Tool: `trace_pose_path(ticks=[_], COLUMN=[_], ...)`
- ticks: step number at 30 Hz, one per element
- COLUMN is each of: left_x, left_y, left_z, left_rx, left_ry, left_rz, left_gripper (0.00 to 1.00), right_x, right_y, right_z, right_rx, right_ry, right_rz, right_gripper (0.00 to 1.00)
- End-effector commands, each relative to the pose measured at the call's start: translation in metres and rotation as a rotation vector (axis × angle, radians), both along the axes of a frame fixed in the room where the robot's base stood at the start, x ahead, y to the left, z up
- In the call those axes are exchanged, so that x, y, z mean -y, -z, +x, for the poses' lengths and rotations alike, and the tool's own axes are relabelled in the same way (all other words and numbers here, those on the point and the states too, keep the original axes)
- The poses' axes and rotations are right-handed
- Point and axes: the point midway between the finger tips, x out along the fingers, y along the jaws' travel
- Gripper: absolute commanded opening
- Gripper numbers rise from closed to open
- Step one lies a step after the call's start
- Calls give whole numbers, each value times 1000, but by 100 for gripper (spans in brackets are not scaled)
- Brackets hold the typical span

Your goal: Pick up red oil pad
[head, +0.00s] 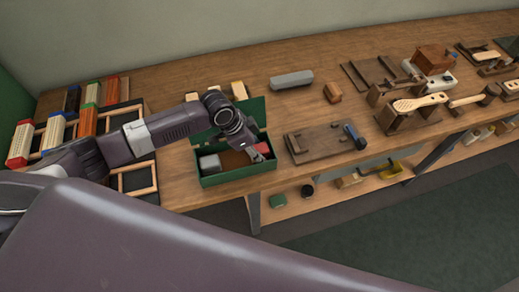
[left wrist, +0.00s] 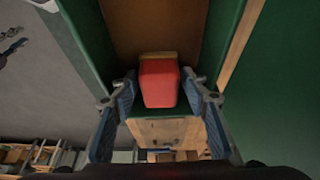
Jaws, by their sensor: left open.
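The red oil pad (left wrist: 158,84) is a red block with a tan strip along one edge. In the left wrist view it lies between the two fingers of my left gripper (left wrist: 159,88), which is open, with a finger on either side. Whether the fingers touch it cannot be told. In the head view my left gripper (head: 256,154) is at the right end of the green box (head: 236,176), and a bit of the red pad (head: 263,148) shows beside it. The gripper and wrist hide part of the box. My right gripper is not in view.
The green box has an open lid and also holds a grey block (head: 209,163) and a brown piece (head: 234,159). A wooden board (head: 318,145) lies to its right and a grey block (head: 291,79) behind. Bare table shows between.

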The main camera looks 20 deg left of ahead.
Motion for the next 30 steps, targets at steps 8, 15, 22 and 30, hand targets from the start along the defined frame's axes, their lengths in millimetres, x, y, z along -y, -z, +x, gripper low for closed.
trace_pose_path(ticks=[8,15,22,30], left_x=[0,0,0,0], left_y=[0,0,-2,-25], left_z=[0,0,1,2], left_rx=[0,1,2,5], left_ry=[0,0,1,2], left_rz=[0,0,0,0], left_gripper=[31,5,4,4], right_x=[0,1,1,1], right_y=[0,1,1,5], right_z=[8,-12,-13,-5], right_rx=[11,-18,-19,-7], right_ry=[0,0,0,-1], right_rz=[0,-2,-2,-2], right_gripper=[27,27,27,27])
